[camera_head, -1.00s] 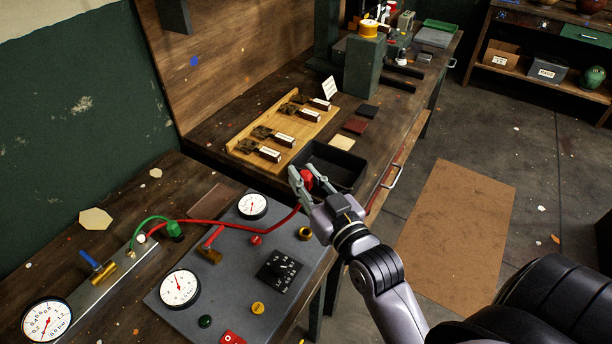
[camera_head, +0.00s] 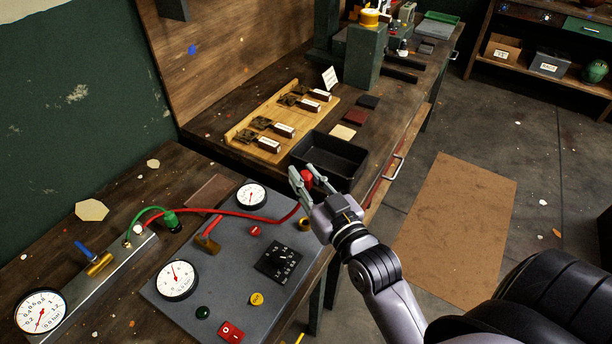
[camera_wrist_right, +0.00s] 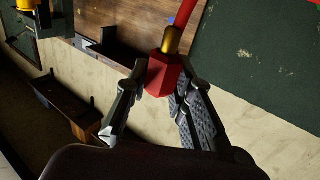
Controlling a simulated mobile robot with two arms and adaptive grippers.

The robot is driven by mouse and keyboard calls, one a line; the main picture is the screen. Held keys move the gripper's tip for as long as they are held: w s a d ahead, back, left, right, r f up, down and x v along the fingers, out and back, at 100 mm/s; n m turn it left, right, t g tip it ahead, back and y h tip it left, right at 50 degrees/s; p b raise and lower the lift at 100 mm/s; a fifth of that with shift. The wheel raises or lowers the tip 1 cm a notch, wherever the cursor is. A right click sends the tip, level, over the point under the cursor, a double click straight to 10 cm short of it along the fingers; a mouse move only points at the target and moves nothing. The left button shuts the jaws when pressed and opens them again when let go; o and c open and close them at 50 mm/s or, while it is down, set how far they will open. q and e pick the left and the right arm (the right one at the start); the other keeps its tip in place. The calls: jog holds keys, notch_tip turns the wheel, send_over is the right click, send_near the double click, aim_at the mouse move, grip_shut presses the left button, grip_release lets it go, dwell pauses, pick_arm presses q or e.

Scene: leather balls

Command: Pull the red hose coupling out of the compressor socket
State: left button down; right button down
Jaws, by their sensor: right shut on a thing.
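The red hose coupling (camera_head: 307,179) is between the fingers of my right gripper (camera_head: 306,181), which is shut on it. It also shows in the right wrist view (camera_wrist_right: 164,76), with a brass collar and the red hose running up from it. In the head view it is held above the grey compressor panel (camera_head: 225,285), apart from a brass ring (camera_head: 305,224) that looks like the socket at the panel's right edge. The red hose (camera_head: 250,215) runs from the coupling left to the manifold (camera_head: 108,268). My left gripper is not in view.
A black tray (camera_head: 328,160) stands just behind the gripper. A wooden rack (camera_head: 262,143) with several labelled pieces is beyond it. The panel carries gauges, a black knob (camera_head: 281,260) and a red switch (camera_head: 231,331). A green hose (camera_head: 147,211) lies at the left.

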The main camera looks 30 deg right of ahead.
jog(key=shift+f+b, duration=1.6)
jog(key=shift+f, duration=1.15)
